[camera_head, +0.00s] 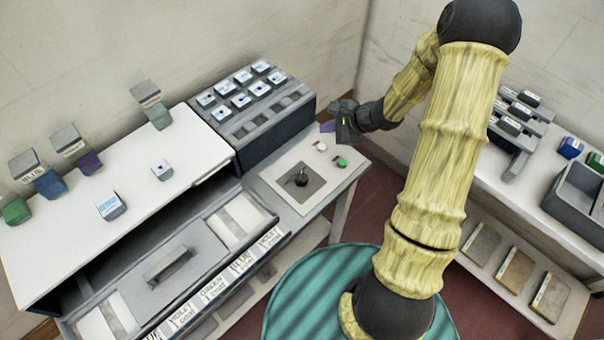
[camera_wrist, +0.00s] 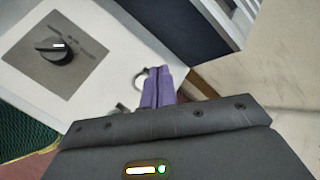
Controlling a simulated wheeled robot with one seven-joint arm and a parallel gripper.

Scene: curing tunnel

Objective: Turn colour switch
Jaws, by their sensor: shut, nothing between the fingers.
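The colour switch (camera_head: 301,178) is a black rotary knob on a grey square plate of the white panel. In the wrist view the knob (camera_wrist: 54,50) is at the upper left, with a white pointer mark towards the right and small lettering around it, too blurred to read. My gripper (camera_head: 328,127) is above the back right end of the panel, apart from the knob. Its purple fingers (camera_wrist: 158,86) are shut together with nothing between them, to the right of the knob in the wrist view.
A white button (camera_head: 321,146) and a green button (camera_head: 341,163) sit on the panel (camera_head: 270,178) near my gripper. A dark rack (camera_head: 249,130) of labelled blocks stands left of it. A white conveyor top (camera_head: 60,247) and a right-hand shelf (camera_head: 497,185) flank the space.

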